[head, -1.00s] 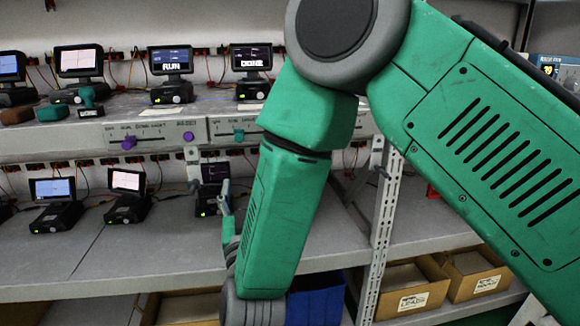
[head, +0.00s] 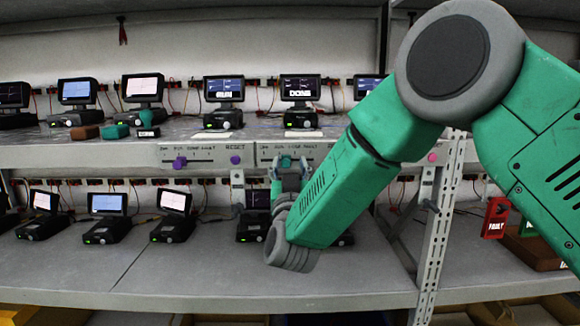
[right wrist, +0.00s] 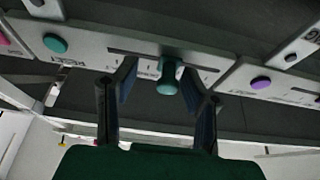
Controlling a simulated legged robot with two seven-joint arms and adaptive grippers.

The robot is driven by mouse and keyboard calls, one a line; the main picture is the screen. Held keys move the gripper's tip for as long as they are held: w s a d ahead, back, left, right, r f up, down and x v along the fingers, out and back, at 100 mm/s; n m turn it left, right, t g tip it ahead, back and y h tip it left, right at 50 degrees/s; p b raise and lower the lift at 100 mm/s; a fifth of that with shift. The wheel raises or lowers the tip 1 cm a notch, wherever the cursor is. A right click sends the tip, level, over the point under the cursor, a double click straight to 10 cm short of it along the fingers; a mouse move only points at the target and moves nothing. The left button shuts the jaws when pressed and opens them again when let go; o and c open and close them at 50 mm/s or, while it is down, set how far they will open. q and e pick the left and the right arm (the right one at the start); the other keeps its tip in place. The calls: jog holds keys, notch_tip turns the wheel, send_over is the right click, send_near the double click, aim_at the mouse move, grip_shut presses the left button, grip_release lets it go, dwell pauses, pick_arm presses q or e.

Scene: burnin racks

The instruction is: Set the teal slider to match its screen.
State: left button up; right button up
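The teal slider (head: 285,161) is a small knob on the grey panel at the shelf edge, near the RUN mark; the gripper partly covers it. The screen (head: 300,88) above this panel reads DONE. My right gripper (head: 290,170) is at the panel, right at the knob. In the right wrist view, which sees the panel upside down, the teal knob (right wrist: 168,78) stands between the two fingers of the right gripper (right wrist: 166,92). The fingers are open, with gaps on both sides of the knob. My left gripper is out of view.
To the left is another panel with a purple slider (head: 180,162) and purple button (head: 235,160), under a RUN screen (head: 223,88). A teal button (right wrist: 55,43) is on the teal slider's panel. More devices line both shelves. A perforated post (head: 437,230) stands at right.

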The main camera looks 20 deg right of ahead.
jog(key=shift+w+a+r, duration=0.15)
jog(key=shift+w+a, duration=0.1)
jog(key=shift+a, duration=0.1)
jog(key=shift+a+r, duration=0.15)
jog(key=shift+a, duration=0.6)
jog(key=shift+d, duration=0.55)
grip_shut()
jog(key=shift+d, duration=0.45)
jog(key=shift+s+d, duration=0.1)
jog(key=shift+d, duration=0.15)
jog(key=shift+s+d, duration=0.2)
jog(key=shift+d, duration=0.25)
jog(key=shift+a, duration=0.2)
jog(key=c, duration=0.5)
grip_release()
jog(key=o, duration=0.5)
jog(key=shift+d, duration=0.15)
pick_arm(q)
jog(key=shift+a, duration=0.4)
pick_arm(e)
jog(key=shift+d, duration=0.15)
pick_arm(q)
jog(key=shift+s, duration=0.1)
